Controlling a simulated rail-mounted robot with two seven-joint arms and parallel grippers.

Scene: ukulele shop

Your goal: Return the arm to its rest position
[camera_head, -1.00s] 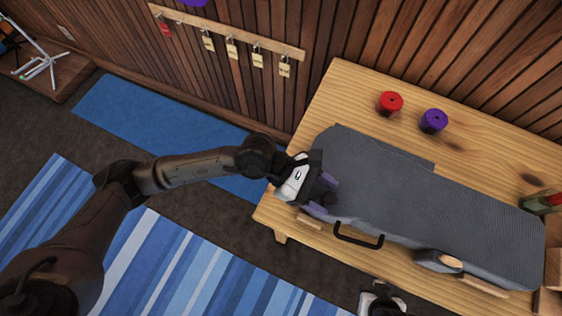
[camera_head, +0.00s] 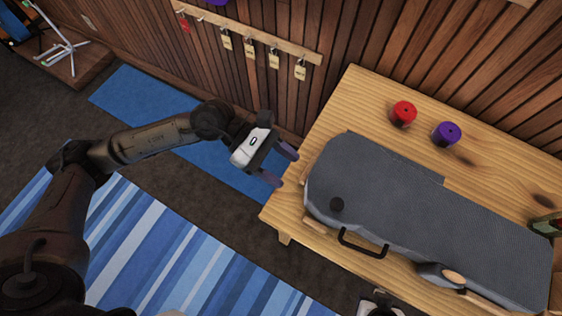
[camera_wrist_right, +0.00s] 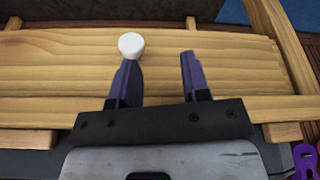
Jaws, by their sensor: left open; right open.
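My left gripper (camera_head: 282,165) is open and empty in the head view. It hangs to the left of the wooden table, clear of the grey case. The dark grey instrument case (camera_head: 400,205) lies on the table with its lid down and its black handle (camera_head: 362,243) at the front. My right gripper (camera_wrist_right: 160,60) is open in the right wrist view, with nothing between its fingers. A white round object (camera_wrist_right: 131,45) shows by its left fingertip; I cannot tell if they touch. Only a small part near the right hand shows at the bottom of the head view.
The wooden table (camera_head: 340,105) carries a red spool (camera_head: 404,113) and a purple spool (camera_head: 447,133) behind the case. A rack with several tagged padlocks (camera_head: 274,57) hangs on the wall. A striped blue rug (camera_head: 150,240) and a plain blue mat (camera_head: 125,92) lie on clear floor.

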